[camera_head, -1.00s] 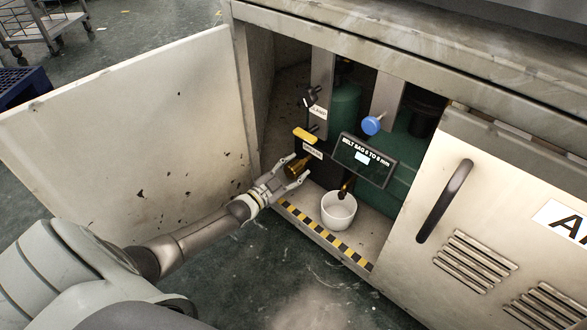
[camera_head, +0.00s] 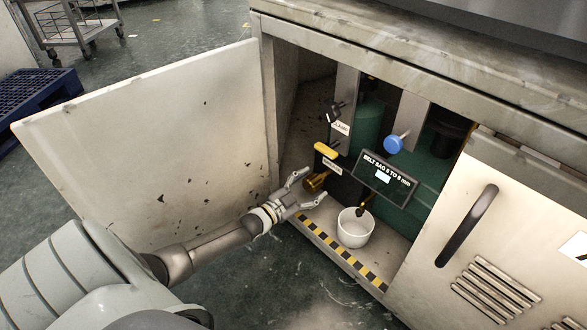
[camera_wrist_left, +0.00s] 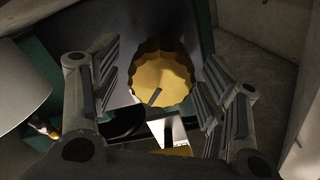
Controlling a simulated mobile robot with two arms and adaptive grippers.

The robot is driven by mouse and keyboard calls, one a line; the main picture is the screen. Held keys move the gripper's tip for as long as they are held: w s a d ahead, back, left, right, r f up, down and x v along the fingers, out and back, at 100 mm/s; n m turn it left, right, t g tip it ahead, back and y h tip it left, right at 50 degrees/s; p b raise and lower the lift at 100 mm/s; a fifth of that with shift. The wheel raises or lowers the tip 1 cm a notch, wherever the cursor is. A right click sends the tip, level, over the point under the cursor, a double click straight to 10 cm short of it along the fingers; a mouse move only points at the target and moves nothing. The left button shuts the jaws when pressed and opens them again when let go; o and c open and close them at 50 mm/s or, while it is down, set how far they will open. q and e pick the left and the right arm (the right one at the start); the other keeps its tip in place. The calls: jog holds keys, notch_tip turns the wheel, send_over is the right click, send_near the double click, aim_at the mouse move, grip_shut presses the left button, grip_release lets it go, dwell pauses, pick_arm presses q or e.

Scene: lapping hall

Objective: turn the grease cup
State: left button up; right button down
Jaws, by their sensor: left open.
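In the left wrist view both fingers stand apart from the cup's sides, with gaps showing. The cup's far side is hidden. My right gripper is not in view.
A blue knob (camera_head: 393,144) is further right. A white bowl (camera_head: 354,237) stands on the cabinet floor. The open door (camera_head: 150,150) is left of my arm.

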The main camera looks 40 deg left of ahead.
pick_arm(q)
jog(key=s+a, duration=0.1)
jog(key=s, duration=0.9)
jog(key=shift+s+a, duration=0.3)
jog(key=shift+a, duration=0.1)
jog(key=shift+r, duration=0.1)
